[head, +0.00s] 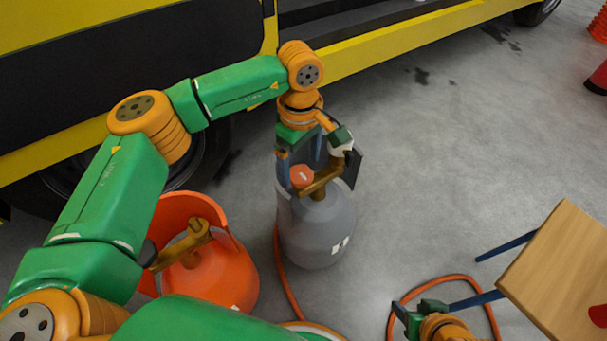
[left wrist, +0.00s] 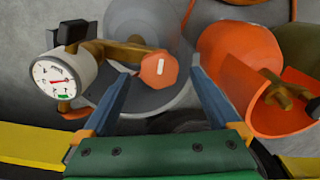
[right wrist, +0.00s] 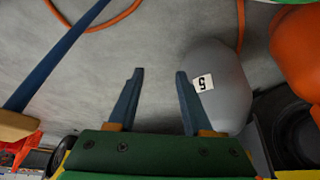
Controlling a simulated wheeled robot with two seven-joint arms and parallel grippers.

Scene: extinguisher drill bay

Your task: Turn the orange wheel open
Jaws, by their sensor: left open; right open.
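The orange wheel (head: 302,177) is an eight-sided knob with a white mark on the brass valve (head: 325,180) of a grey cylinder (head: 318,230). My left gripper (head: 306,168) is open, reaching down from above with a finger on either side of the wheel. In the left wrist view the wheel (left wrist: 158,70) lies between the blue fingertips (left wrist: 160,75), with gaps showing on both sides. A round gauge (left wrist: 60,80) with a red needle sits on the same valve. My right gripper (head: 418,312) is open and empty, low at the right; its wrist view shows the cylinder's side (right wrist: 215,100).
An orange cylinder (head: 225,270) with a collar and its own brass valve stands left of the grey one. An orange hose (head: 285,275) lies on the floor. A wooden table (head: 560,265) is at the right. A yellow and black vehicle (head: 390,48) stands behind.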

